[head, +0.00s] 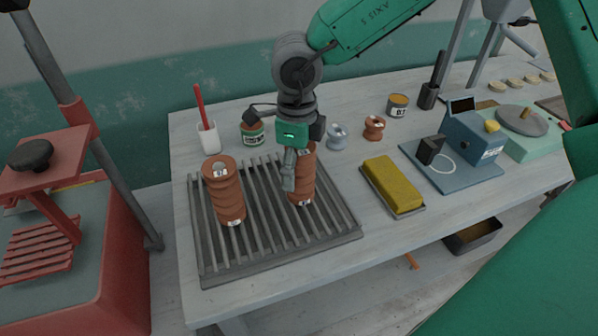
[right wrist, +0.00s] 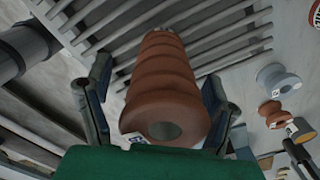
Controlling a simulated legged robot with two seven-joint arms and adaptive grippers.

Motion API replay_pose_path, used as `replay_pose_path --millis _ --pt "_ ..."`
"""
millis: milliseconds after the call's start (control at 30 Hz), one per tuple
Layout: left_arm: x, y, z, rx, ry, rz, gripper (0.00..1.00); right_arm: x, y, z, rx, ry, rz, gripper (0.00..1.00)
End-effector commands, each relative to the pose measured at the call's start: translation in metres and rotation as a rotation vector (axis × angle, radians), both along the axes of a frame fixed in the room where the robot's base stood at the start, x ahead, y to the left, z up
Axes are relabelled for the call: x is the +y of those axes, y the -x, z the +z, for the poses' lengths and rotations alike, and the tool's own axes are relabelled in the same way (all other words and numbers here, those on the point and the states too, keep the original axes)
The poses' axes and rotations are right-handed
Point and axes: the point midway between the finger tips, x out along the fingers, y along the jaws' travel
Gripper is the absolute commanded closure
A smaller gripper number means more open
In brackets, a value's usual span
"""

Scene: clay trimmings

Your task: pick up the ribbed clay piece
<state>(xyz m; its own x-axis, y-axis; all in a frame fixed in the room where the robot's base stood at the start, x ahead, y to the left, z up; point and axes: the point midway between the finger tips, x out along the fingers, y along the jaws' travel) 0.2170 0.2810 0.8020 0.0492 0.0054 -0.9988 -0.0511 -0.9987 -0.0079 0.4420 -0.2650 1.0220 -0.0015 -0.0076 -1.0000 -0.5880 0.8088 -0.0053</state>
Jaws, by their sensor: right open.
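Two brown ribbed clay pieces stand upright on the slatted rack (head: 262,262): a left one (head: 228,196) and a right one (head: 304,190). My right gripper (head: 291,172) is at the right piece, and one finger hides part of its side. In the right wrist view, this ribbed piece (right wrist: 163,87) sits between the two open fingers of my right gripper (right wrist: 160,92), its ringed end with a central hole towards the camera. Narrow gaps show beside it, so the fingers seem not to press on it. My left gripper is not in view.
A yellow block (head: 393,184) and a blue device (head: 472,137) are to the right. The table's front strip is clear.

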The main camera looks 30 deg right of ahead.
Motion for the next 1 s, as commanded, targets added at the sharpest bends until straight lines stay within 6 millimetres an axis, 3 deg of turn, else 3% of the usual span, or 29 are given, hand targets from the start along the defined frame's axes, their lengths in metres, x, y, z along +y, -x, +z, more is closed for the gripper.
replay_pose_path --millis 267,400,467,800,1000 --pt "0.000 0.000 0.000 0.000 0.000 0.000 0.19 -0.008 0.002 -0.007 0.003 -0.010 -0.001 0.25" --pt "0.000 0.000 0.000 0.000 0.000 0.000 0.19 -0.008 0.002 -0.008 0.004 -0.011 -0.002 0.73" --pt "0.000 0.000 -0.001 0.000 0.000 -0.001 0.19 -0.007 0.002 -0.008 0.005 -0.009 -0.002 0.92" --pt "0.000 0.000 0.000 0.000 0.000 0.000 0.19 -0.006 0.002 -0.006 0.008 -0.006 -0.002 0.93" --pt "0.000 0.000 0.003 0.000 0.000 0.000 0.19 -0.005 0.001 0.024 0.000 -0.010 -0.002 0.93"
